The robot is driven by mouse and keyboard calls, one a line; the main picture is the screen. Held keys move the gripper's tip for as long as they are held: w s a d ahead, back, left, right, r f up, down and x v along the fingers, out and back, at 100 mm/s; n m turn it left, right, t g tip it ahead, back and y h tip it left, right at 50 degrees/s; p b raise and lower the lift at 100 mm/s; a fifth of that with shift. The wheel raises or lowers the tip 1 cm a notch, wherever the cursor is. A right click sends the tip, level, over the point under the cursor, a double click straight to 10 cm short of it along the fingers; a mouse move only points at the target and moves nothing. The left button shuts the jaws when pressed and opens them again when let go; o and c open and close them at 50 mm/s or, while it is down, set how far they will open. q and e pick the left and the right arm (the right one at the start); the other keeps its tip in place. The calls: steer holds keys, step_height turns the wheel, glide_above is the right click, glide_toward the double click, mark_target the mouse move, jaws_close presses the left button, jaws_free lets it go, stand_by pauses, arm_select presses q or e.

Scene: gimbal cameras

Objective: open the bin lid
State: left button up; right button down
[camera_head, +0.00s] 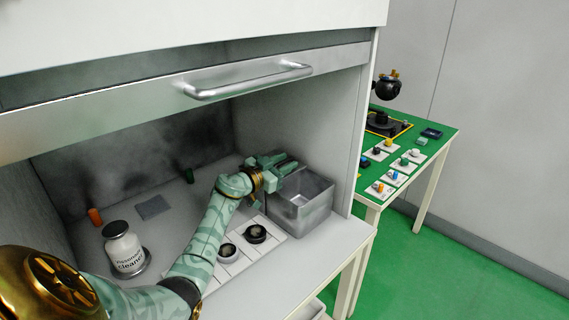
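The bin (298,214) is a grey metal box at the right end of the hood's work surface, beside the right wall. Its rim shows, but part of the top's back left is hidden by my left gripper. My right gripper is out of view.
A raised sash with a metal handle (250,80) hangs above. A white cleaner bottle (123,247), an orange item (95,216) and a green item (189,175) stand left. A green table (436,138) stands right.

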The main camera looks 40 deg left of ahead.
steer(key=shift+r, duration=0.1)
